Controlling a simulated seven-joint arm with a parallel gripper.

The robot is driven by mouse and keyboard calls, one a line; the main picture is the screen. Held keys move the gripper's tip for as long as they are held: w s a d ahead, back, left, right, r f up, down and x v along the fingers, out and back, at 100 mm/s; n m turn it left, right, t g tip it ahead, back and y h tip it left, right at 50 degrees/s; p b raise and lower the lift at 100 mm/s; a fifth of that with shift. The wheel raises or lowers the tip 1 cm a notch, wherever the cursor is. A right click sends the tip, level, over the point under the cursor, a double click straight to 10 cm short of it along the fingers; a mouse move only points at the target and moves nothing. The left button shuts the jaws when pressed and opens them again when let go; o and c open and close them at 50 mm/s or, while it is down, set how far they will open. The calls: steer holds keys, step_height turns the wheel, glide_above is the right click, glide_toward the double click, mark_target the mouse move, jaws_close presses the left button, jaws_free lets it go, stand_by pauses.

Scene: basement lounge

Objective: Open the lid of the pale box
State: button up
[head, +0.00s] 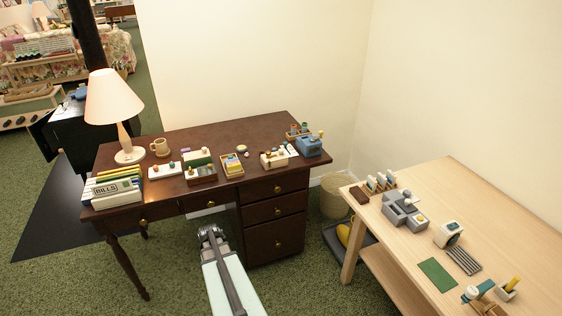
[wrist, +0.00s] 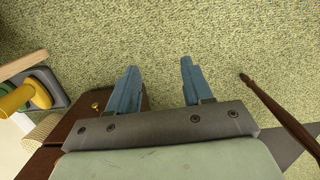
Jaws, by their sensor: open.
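Several small pale containers stand on the dark wooden desk (head: 225,137) in the head view. A cream box (head: 273,159) with small things at its top sits right of the middle. A white box (head: 165,170) lies farther left. I cannot tell for sure which is the pale box, and no lid detail is clear. My gripper (head: 212,235) is low in front of the desk, below the desktop and apart from the boxes. In the wrist view, its two blue fingers (wrist: 157,78) are apart and empty over the carpet. No box on the desk shows there.
A lamp (head: 113,110), mug (head: 160,147) and BILLS holder (head: 112,190) stand at the desk's left. A blue thing (head: 309,146) is at its right end. A light table (head: 480,210) with several objects stands right. A desk leg (wrist: 280,112) shows in the wrist view.

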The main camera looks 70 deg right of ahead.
steer(key=w+d+r+m+t+h, duration=0.1)
steer(key=d+r, duration=0.3)
steer(key=d, duration=0.5)
steer(key=d+r+m, duration=0.1)
steer(key=d+r, duration=0.3)
steer(key=d, duration=0.4)
step_height(320, 180, up, 32)
steer(key=m, duration=0.1)
glide_above(281, 150)
step_height(281, 150, down, 13)
jaws_close()
